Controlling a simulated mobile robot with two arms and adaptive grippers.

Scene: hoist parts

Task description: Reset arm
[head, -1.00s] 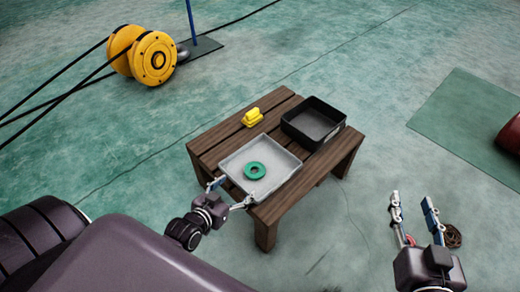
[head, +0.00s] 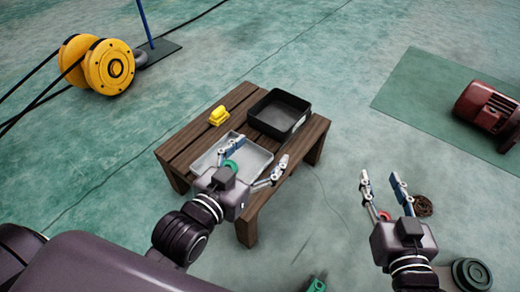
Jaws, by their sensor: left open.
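My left gripper (head: 252,164) is open above the near edge of the grey tray (head: 262,157) on the wooden table. Nothing shows between its fingers except part of the tray. A green ring (head: 231,166) in the tray is mostly hidden behind this gripper. My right gripper (head: 382,183) is open over the floor to the right of the table, with its fingers pointing away from me. I see nothing held in it.
The wooden table (head: 187,144) also bears a black tray (head: 290,128) and a yellow object (head: 219,116). A yellow pulley (head: 110,66) stands back left. A red motor (head: 487,105) sits on a green mat (head: 425,88) at right. A coiled brown item (head: 423,206) lies near my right gripper.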

